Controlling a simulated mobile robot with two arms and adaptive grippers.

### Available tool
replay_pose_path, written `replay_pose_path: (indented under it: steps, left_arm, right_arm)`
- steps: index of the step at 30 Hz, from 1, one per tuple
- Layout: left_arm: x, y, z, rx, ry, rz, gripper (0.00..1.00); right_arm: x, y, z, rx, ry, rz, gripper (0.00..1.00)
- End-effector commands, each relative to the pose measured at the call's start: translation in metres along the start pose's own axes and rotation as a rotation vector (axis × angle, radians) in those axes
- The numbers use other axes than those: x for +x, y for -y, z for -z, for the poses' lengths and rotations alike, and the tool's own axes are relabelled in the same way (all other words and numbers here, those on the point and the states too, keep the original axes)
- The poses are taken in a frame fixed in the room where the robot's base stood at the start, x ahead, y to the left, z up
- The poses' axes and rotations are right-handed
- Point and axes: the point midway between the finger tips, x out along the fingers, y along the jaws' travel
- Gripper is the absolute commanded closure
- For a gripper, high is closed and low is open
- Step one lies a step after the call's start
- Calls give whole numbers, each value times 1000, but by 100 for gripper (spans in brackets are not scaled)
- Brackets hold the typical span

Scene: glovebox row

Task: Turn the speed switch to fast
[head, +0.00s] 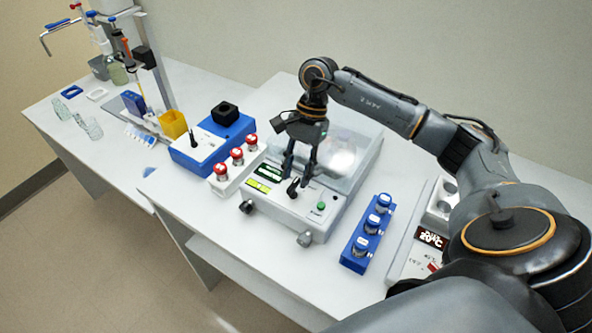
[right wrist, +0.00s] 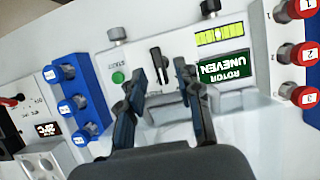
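The speed switch (head: 293,188) is a small black lever on the sloped front panel of the white centrifuge (head: 320,226). In the right wrist view the switch (right wrist: 161,66) shows between and beyond my fingertips; its marks are too small to read. My right gripper (head: 298,173) points down just above the panel, behind the switch. Its two fingers (right wrist: 161,72) are apart with nothing between them; I cannot tell whether either touches the switch. My left gripper is out of view.
The panel has a green start button (right wrist: 118,77) and a display (right wrist: 222,67) reading "ROTOR UNEVEN". A blue rack (head: 352,258) of blue-capped vials stands to the right. A rack of red-capped vials (head: 237,157) and a blue device (head: 190,160) stand to the left.

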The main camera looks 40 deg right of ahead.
Motion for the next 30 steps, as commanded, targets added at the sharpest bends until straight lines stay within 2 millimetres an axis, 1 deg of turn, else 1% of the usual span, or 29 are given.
replay_pose_path:
  steps: [1, 4, 13, 14, 15, 17, 18, 19, 25, 30]
  left_arm:
    - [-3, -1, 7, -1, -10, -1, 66]
    - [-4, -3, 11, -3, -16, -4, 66]
    - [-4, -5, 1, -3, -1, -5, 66]
    - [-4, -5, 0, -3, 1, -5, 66]
    - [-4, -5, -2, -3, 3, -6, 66]
    - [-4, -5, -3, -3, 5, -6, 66]
    - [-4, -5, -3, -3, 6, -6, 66]
    - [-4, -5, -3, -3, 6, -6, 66]
    - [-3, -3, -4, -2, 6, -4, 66]
    - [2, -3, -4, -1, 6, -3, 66]
  right_arm:
    - [4, 0, -1, -1, 1, -1, 66]
    - [10, 0, -1, -2, 0, 0, 66]
    - [13, 0, 0, -2, 0, 1, 66]
    - [13, 0, 0, -2, 0, 1, 70]
    - [13, 0, 0, -1, 0, 1, 78]
    - [12, 0, 0, -1, 0, 1, 90]
    - [12, 0, 0, -1, 0, 1, 99]
    - [12, 0, 0, -1, 0, 1, 100]
    - [12, 0, 0, 1, 0, 2, 100]
    - [14, -1, 1, 30, -2, 14, 100]
